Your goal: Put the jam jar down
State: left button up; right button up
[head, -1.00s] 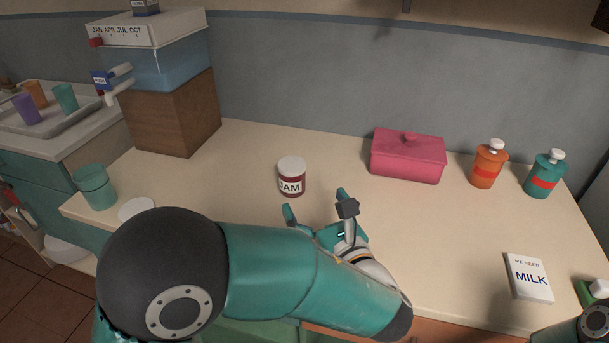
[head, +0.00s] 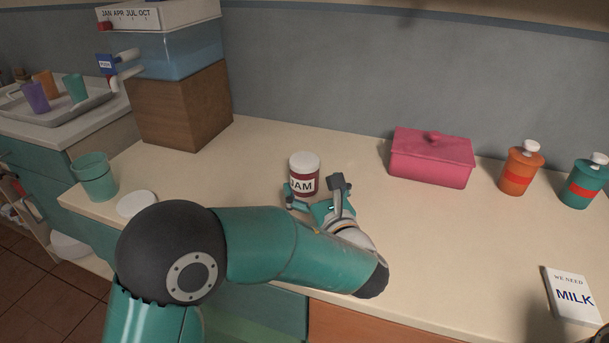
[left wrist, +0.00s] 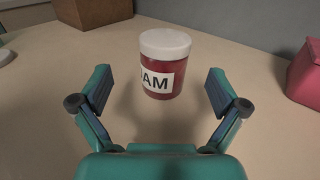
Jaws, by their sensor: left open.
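The jam jar (head: 304,174), dark red with a white lid and a label, stands upright on the counter (head: 240,180). My left gripper (head: 314,190) is open and empty just in front of the jar. In the left wrist view the jar (left wrist: 163,65) stands ahead of the open fingers (left wrist: 160,92), roughly centred between them, with a gap on each side.
A pink lidded box (head: 432,160), an orange bottle (head: 519,170) and a teal bottle (head: 584,184) stand at the back right. A milk note (head: 572,296) lies at the right. A teal cup (head: 94,178) and a white disc (head: 137,204) are at the left. A wooden block (head: 180,108) stands behind.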

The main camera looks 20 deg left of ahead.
aim_at(304, 163)
pick_arm(q)
jog(key=shift+d+x, duration=0.25)
jog(key=shift+x, duration=3.5)
jog(key=shift+w, duration=0.2)
jog(key=c, duration=1.5)
jog(key=shift+r, duration=0.1)
jog(key=shift+c, duration=0.7)
